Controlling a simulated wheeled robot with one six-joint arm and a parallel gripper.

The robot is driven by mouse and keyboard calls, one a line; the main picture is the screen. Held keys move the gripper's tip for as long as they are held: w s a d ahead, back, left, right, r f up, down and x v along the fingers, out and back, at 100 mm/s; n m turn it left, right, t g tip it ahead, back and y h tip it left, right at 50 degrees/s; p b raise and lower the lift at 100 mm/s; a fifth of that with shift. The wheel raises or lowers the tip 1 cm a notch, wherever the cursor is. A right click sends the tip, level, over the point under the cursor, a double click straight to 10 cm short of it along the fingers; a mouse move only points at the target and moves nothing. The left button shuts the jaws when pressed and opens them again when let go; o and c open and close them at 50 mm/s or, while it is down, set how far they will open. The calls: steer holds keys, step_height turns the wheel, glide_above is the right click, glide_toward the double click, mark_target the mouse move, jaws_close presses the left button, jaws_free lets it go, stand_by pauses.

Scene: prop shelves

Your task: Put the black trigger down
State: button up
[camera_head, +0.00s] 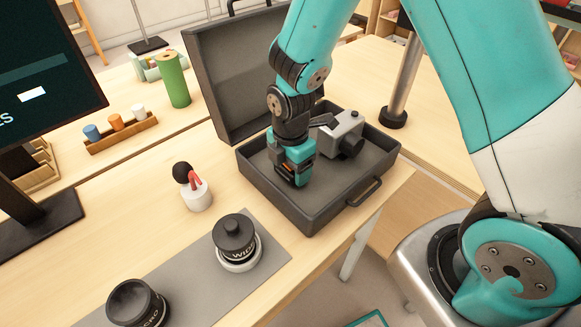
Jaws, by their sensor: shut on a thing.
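My gripper (291,175) reaches down into the open dark grey case (310,222), left of the middle of its base. It is shut on the black trigger, which I can barely make out; the teal gripper body and fingers hide most of it. I cannot tell whether the trigger touches the case floor. A grey camera (345,133) with a black lens sits in the case to the right of my gripper.
The case lid (235,85) stands open behind. On the table are a white stand with a black ball and red part (196,195), a grey mat (190,284) with two black lenses (236,235), a green cylinder (174,80) and a wooden rack (121,133). A monitor (45,75) stands left.

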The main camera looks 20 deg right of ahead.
steer(key=shift+f, duration=0.35)
steer(key=shift+f, duration=0.15)
steer(key=o, duration=1)
step_height(320, 180, up, 12)
steer(key=s+a+r+m+y, duration=0.2)
steer(key=s+r+m, duration=0.4)
steer(key=s, duration=0.3)
steer(key=s+a+r+m+y, duration=0.2)
steer(key=s+r+m, duration=0.3)
steer(key=s+m, duration=0.3)
steer(key=shift+s+a+r+m, duration=0.15)
steer(key=shift+s+r+m, duration=0.2)
steer(key=shift+s, duration=0.25)
